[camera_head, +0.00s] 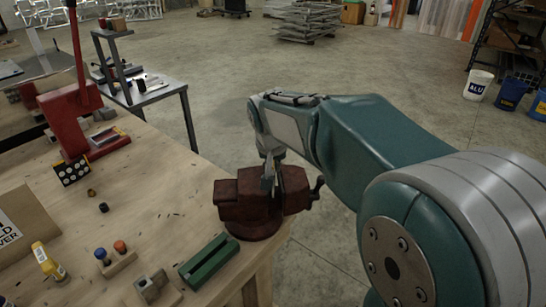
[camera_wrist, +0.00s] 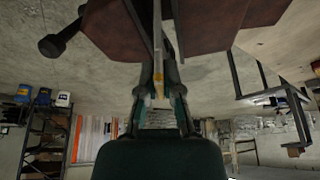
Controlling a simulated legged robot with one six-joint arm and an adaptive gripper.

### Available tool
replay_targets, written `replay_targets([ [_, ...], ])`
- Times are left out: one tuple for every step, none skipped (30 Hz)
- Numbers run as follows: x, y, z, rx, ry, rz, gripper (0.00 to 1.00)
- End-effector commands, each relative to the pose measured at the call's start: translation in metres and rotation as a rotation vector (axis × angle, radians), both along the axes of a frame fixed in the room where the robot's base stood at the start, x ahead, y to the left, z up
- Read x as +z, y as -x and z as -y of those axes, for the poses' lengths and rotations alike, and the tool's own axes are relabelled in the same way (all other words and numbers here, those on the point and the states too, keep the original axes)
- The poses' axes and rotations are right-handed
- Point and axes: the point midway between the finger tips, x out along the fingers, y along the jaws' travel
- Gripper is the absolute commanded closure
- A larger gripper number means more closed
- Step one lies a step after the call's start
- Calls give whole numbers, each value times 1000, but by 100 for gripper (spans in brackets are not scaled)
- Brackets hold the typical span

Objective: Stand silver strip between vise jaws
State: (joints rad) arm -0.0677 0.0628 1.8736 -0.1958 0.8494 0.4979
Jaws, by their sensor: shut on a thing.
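The dark red vise (camera_head: 240,198) stands at the right front edge of the wooden workbench. In the wrist view its jaws show as a brown-red block on the left (camera_wrist: 108,35) and another on the right (camera_wrist: 215,25). My gripper (camera_head: 268,163) is over the vise, pointing down, and shut on the narrow silver strip (camera_wrist: 158,35). The strip is upright and lies between the two jaws. It also shows as a thin light sliver in the head view (camera_head: 267,184). Its lower end is hidden, and I cannot tell whether the jaws touch it.
A green slotted block (camera_head: 208,261), a yellow bottle (camera_head: 48,262) and small holders lie on the bench (camera_head: 150,190) left of the vise. A red lever press (camera_head: 75,115) stands at the back left. Open floor (camera_head: 240,110) lies beyond the bench.

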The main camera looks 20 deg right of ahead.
Motion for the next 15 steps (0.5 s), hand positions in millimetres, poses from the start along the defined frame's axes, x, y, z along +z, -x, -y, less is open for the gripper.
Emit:
replay_targets([
  [-4,0,0,0,0,0,100],
  [-6,0,0,0,0,0,100],
  [-8,0,0,-1,0,0,100],
  [-10,0,0,-1,0,0,100],
  [-12,0,0,-1,0,0,100],
  [-15,0,0,-1,0,0,100],
  [-17,0,0,-1,0,0,100],
  [-19,0,0,0,0,0,100],
  [-21,0,0,0,0,0,100],
  [-23,0,0,0,0,0,100],
  [-25,0,0,0,0,1,100],
  [-27,0,0,0,0,1,100],
  [-29,0,0,0,0,1,100],
  [-30,0,0,1,0,0,100],
  [-32,0,0,1,0,0,100],
])
